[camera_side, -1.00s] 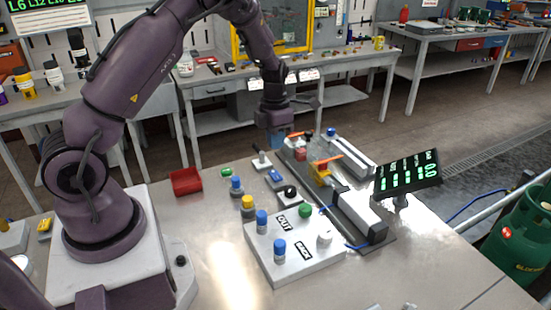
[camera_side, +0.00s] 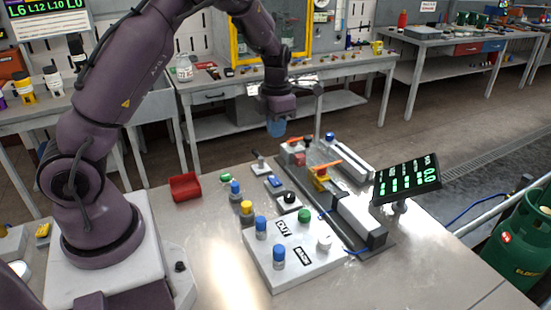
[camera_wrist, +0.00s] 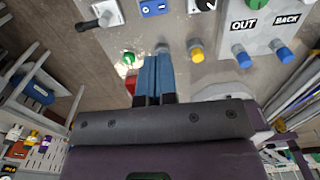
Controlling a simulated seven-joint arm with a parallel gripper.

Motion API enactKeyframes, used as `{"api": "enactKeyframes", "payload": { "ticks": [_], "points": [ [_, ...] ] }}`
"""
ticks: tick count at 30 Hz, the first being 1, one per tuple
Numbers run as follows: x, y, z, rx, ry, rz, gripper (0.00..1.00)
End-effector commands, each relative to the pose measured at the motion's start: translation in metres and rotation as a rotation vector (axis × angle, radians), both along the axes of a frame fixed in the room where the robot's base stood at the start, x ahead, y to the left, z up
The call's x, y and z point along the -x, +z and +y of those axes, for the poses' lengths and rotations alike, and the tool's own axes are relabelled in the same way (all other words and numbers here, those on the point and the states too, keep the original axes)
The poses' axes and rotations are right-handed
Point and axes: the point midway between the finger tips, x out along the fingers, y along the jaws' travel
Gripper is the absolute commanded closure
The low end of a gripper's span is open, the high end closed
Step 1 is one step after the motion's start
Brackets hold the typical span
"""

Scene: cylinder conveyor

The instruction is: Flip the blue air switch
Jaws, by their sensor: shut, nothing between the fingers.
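A small blue switch (camera_side: 275,181) sits on a pale plate on the bench, between a lever switch (camera_side: 259,162) and a black knob (camera_side: 289,198). The blue switch also shows at the top edge of the wrist view (camera_wrist: 153,7); which way it is tipped is too small to tell. My gripper (camera_side: 276,128) is above the bench, behind the blue switch in the side view and clear of it. Its blue fingers (camera_wrist: 154,76) are together in the wrist view, with nothing held.
A white panel (camera_side: 262,268) with coloured buttons and OUT and BACK labels stands in front. Blue (camera_side: 235,190) and yellow (camera_side: 247,212) knobs stand beside it. The conveyor unit (camera_side: 360,218) and a lit display (camera_side: 407,178) are to the right. A red bin (camera_side: 185,186) is at left.

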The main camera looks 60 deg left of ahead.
Motion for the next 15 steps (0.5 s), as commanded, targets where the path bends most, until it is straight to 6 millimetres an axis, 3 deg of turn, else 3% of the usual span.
{"api": "enactKeyframes", "payload": {
  "ticks": [10,15],
  "points": [
    [0.0,-0.004,0.0,-0.001,0.002,0.001,1.0],
    [0.001,-0.027,0.001,0.0,0.003,0.004,1.0]
  ]
}}
